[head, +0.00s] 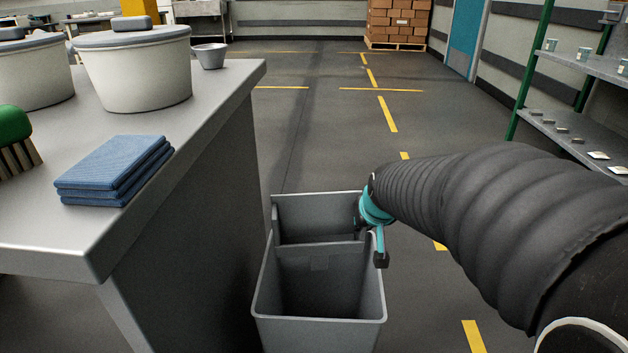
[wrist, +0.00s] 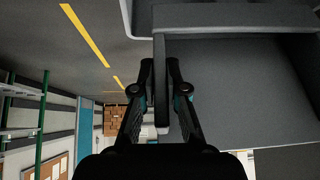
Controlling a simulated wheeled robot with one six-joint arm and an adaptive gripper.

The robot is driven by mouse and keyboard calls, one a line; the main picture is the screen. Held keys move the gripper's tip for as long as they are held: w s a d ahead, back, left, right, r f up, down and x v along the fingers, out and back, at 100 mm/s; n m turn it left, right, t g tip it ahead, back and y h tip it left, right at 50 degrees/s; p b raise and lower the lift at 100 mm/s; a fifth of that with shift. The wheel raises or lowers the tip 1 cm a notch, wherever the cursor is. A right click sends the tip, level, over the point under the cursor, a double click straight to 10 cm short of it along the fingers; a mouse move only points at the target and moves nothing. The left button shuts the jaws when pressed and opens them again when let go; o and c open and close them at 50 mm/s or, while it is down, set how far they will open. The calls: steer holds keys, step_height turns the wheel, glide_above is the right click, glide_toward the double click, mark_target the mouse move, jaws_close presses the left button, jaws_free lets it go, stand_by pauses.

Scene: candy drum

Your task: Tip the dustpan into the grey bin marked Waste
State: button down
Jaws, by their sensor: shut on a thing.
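The grey bin (head: 267,290) stands on the floor beside the counter. Its open mouth faces up, and no Waste marking is readable. The dustpan (head: 318,213) appears as a grey panel over the bin's rear part; its grey is so close to the bin's that the boundary is hard to tell. My gripper (head: 378,250) is at the bin's right rear. In the wrist view, my gripper (wrist: 160,92) is shut on a narrow grey part at the edge of the dustpan (wrist: 235,85). Any contents of the dustpan are not visible.
The counter (head: 215,110) at left holds folded blue cloths (head: 112,172), a green-handled brush (head: 14,130), lidded tubs (head: 135,70) and a small metal bowl (head: 209,56). Shelves (head: 585,65) stand at right. Boxes (head: 398,20) are far behind. Floor beyond the bin is clear.

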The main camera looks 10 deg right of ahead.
steer(key=shift+w+d+r+g+y+p, duration=0.1)
steer(key=shift+w+r+g+p, duration=0.55)
steer(key=shift+p, duration=1.4)
steer(key=shift+w+d+r+g+y+p, duration=0.15)
steer(key=shift+w+g+p, duration=0.55)
steer(key=shift+p, duration=1.3)
steer(key=shift+w+r+g+y+p, duration=0.1)
steer(key=shift+w+r+g+p, duration=0.6)
steer(key=shift+p, duration=1.35)
steer(key=shift+w+d+f+g, duration=0.15)
steer(key=shift+f+g, duration=0.1)
steer(key=shift+g, duration=0.7)
steer(key=shift+w+r+g, duration=0.15)
steer(key=shift+w+g, duration=0.1)
steer(key=shift+g, duration=0.25)
steer(key=shift+w+g+y, duration=0.25)
steer(key=shift+w+g, duration=0.1)
steer(key=shift+g, duration=0.15)
steer(key=w+g, duration=0.1)
steer(key=g, duration=0.1)
steer(key=w+g, duration=0.1)
steer(key=g, duration=0.1)
steer(key=w+g+y, duration=0.1)
steer(key=g, duration=0.1)
steer(key=shift+d, duration=0.3)
